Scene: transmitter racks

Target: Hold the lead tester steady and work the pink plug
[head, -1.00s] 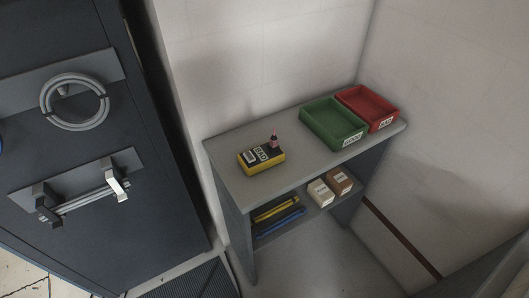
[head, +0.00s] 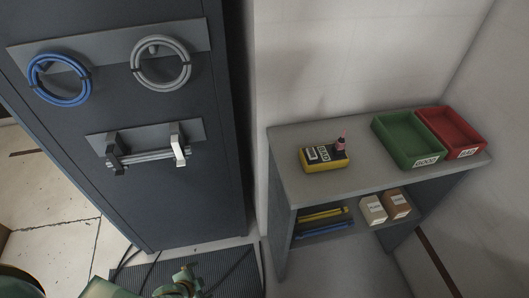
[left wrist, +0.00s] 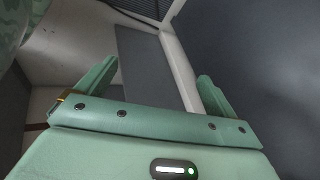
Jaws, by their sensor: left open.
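The lead tester (head: 323,161), a yellow box with a dark top and a pale label, lies on the grey bench (head: 290,189) in the head view. The pink plug (head: 341,142) stands upright at the tester's right end. My left gripper (left wrist: 148,78) shows in the left wrist view with its two green fingers wide apart and nothing between them. In the head view only parts of my green arm show at the bottom left, far from the tester. My right gripper is not in view.
A green tray (head: 406,148) and a red tray (head: 449,135) stand at the bench's right end. Two small boxes (head: 385,207) and blue and yellow strips (head: 324,221) lie on the shelf below. A dark cabinet (head: 187,198) with hanging cable coils stands left.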

